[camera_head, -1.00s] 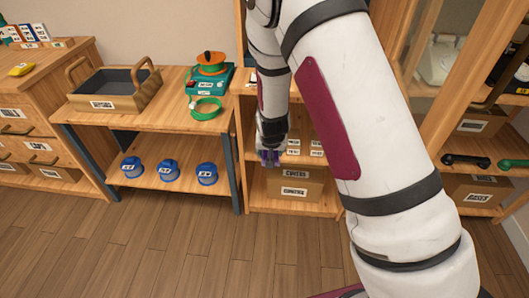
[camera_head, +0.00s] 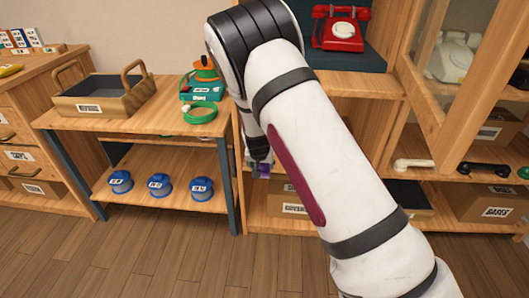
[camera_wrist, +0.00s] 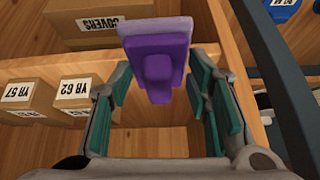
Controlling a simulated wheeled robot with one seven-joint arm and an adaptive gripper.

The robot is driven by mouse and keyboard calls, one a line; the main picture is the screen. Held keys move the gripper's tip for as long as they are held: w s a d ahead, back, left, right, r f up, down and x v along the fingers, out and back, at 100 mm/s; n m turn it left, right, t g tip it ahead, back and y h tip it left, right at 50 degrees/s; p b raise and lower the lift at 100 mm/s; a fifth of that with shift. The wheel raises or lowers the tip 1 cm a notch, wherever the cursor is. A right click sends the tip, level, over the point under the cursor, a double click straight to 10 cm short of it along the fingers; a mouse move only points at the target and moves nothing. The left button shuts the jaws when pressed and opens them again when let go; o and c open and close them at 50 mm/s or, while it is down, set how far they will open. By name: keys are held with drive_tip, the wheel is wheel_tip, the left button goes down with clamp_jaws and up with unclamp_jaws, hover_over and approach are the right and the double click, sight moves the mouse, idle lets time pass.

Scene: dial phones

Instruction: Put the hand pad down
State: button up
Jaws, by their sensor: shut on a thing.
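The hand pad is a purple block with a raised grip (camera_wrist: 157,75), seen in the wrist view at the top centre, between the fingers. My gripper (camera_wrist: 157,92) has green-padded fingers on both sides of it and is shut on it. In the head view, my gripper (camera_head: 260,163) hangs low in front of the wooden shelf unit, with a bit of purple pad (camera_head: 264,171) at its tip. My arm hides much of the shelf there. I cannot tell whether the pad touches any surface.
Wrist view: small boxes (camera_wrist: 28,98) stand left on the shelf, and a COVERS box (camera_wrist: 85,25) lies beyond its edge. Head view: blue containers (camera_head: 160,186) stand on the bench's lower shelf, a handled tray (camera_head: 95,106) above. A red phone (camera_head: 338,33) and handsets (camera_head: 414,165) are at right.

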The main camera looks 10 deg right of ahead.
drive_tip(key=w, duration=0.2)
drive_tip(key=w+d+b, duration=0.1)
drive_tip(key=w, duration=0.2)
drive_tip(key=w+d+b, duration=0.1)
drive_tip(key=w, duration=0.2)
drive_tip(key=shift+d, duration=0.25)
drive_tip(key=w, duration=0.1)
drive_tip(key=w+d+b, duration=0.1)
drive_tip(key=shift+w, duration=0.4)
drive_tip(key=shift+w+f+b, duration=0.1)
drive_tip(key=shift+f+b, duration=0.55)
drive_tip(key=shift+f, duration=0.05)
drive_tip(key=shift+f, duration=0.15)
drive_tip(key=o, duration=1)
